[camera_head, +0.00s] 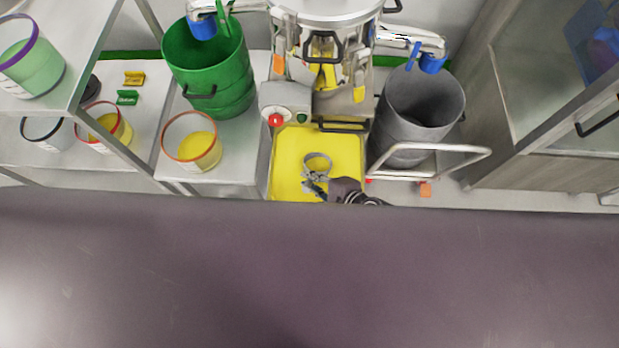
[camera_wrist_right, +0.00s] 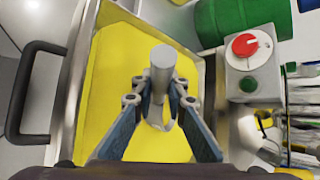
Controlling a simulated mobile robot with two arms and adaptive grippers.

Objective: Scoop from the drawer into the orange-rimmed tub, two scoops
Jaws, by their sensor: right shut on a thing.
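The open drawer (camera_head: 267,163) under the machine is full of yellow powder (camera_head: 287,148). My right gripper (camera_head: 316,182) is over the front part of the drawer, its fingers closed on a grey scoop (camera_head: 318,154). In the right wrist view, the fingers (camera_wrist_right: 160,106) grip the scoop, and its round grey end (camera_wrist_right: 162,62) stands out against the powder. I cannot tell whether the scoop touches the powder or holds any. The orange-rimmed tub (camera_head: 207,164) stands on a bench left of the drawer with yellow powder inside. My left gripper is not in view.
A red-rimmed tub (camera_head: 120,138) with yellow contents and a purple-rimmed tub (camera_head: 45,75) stand further left. A green drum (camera_head: 220,75) is behind the orange-rimmed tub. A grey drum (camera_head: 400,130) and metal rail (camera_head: 440,149) are right of the drawer.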

